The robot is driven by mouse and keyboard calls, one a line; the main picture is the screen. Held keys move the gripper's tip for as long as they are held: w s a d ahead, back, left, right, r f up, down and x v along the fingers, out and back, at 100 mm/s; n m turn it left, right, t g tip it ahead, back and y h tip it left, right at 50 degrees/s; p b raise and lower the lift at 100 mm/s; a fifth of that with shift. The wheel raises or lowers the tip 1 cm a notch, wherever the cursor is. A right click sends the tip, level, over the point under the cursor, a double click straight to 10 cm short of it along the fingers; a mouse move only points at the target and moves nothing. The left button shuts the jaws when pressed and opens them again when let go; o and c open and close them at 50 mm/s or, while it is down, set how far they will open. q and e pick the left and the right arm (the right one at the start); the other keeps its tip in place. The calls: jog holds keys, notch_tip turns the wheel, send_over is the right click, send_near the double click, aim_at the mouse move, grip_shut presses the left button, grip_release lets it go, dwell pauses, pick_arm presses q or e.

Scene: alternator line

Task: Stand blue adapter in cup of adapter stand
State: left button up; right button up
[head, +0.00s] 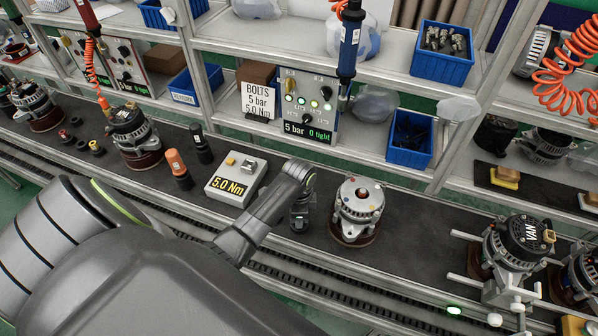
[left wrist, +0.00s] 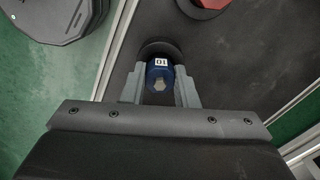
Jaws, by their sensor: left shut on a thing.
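My left gripper (left wrist: 160,78) is shut on the blue adapter (left wrist: 159,72), which shows in the left wrist view with a white label and a hex end facing the camera. A dark round piece (left wrist: 158,47), perhaps the adapter stand's cup, shows just beyond the adapter. I cannot tell whether the adapter is inside it or above it. In the head view my left gripper (head: 301,212) points down at the dark bench mat, left of an alternator. The adapter is not clear there. My right gripper is not in view.
The alternator (head: 357,208) stands close right of the gripper. The 5.0 Nm box (head: 236,179) is to its left, with an orange-topped tool (head: 177,166) and a black one (head: 201,143) beyond. A red part (left wrist: 207,4) on a dark disc lies at the wrist view's top edge.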

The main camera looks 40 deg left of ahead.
pick_arm(q)
jog(key=shift+f, duration=0.1)
jog(key=o, duration=0.9)
notch_tip(320, 180, up, 10)
jog(key=shift+w+f+b, duration=0.1)
jog(key=shift+f+b, duration=0.1)
jog(key=shift+b, duration=0.55)
jog(key=shift+r+p, duration=0.85)
jog(key=shift+r, duration=0.55)
